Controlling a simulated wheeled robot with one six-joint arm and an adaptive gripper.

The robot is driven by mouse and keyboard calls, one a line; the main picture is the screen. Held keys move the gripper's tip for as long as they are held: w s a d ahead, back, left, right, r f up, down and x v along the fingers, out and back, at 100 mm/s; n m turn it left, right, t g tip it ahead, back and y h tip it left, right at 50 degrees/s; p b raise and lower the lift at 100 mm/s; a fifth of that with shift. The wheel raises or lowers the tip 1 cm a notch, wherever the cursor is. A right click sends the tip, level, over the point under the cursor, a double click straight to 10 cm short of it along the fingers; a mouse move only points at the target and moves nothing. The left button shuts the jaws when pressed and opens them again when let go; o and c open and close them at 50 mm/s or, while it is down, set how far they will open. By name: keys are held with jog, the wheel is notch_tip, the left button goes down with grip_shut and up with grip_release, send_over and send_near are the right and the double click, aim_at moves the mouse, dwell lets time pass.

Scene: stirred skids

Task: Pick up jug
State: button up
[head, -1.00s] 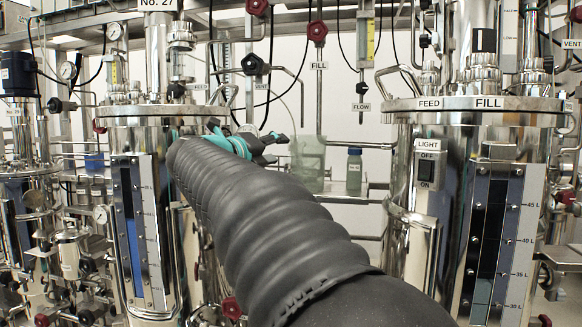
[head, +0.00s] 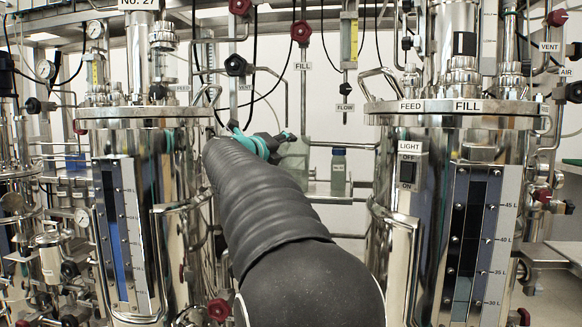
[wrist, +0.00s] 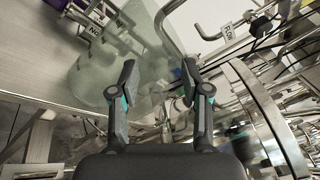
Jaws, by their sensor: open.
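The jug is a pale green, see-through vessel (head: 294,158) standing on a metal shelf between the two large tanks in the head view. My arm and gripper partly hide it. In the wrist view the jug (wrist: 88,78) is large and tilted in the picture, up and left of centre. My gripper (wrist: 159,76) is open, its two dark fingers apart with nothing held between them. The left finger overlaps the jug's image there; whether it touches cannot be told. In the head view my gripper (head: 268,143) is small, just in front of and left of the jug.
A green bottle (head: 338,173) stands on the shelf (head: 333,199) right of the jug. Steel tanks flank the gap: one at left (head: 182,220), one at right (head: 403,258). Pipes and red-knobbed valves hang above. A curved metal rim (wrist: 268,112) lies close right in the wrist view.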

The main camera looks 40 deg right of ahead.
grip_shut()
dwell(0.4)
